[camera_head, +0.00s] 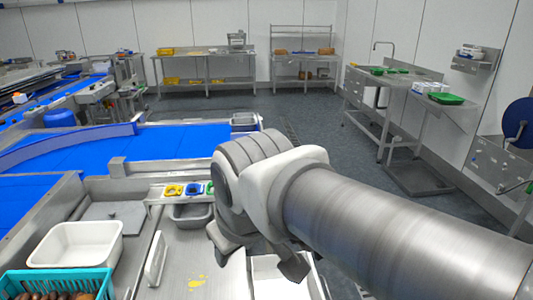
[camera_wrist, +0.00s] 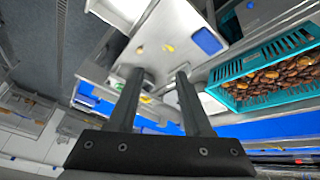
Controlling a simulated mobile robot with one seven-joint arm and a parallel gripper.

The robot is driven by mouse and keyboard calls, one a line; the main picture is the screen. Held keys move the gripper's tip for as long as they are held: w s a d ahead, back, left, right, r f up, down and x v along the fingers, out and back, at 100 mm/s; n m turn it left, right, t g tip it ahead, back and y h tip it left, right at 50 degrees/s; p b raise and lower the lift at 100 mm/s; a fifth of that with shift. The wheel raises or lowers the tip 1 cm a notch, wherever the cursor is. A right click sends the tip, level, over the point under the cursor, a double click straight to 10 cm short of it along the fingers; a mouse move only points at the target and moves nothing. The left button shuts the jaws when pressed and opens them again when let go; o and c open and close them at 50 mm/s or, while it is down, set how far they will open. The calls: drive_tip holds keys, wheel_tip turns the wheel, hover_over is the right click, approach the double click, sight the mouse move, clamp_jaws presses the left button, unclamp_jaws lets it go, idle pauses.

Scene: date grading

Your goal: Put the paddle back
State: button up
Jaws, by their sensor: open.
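I cannot pick out the paddle for sure in either view. A flat blue piece (camera_wrist: 207,41) lies on the pale worktop in the wrist view; its size and any handle are unclear. My gripper (camera_wrist: 158,72) is open, its two dark fingers apart with nothing seen held between them. It points over the steel worktop (camera_head: 180,255), with the blue piece beyond and to the right of the fingertips in the wrist view. In the head view my arm hides much of the right of the worktop and most of my gripper.
A teal crate of dates (camera_head: 105,285) and a white tub (camera_head: 75,243) stand at the left. A white upright plate (camera_head: 156,258) stands beside them. Small coloured holders (camera_head: 173,190) line the back edge near a grey bin (camera_head: 190,215). A white tray (camera_head: 272,262) is partly behind my arm.

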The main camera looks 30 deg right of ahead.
drive_tip(key=s+m, duration=0.2)
drive_tip(key=s, duration=0.1)
drive_tip(key=shift+a+f+y, duration=0.1)
drive_tip(key=shift+f+y, duration=0.2)
drive_tip(key=shift+f, duration=0.1)
drive_tip(key=shift+r, duration=0.15)
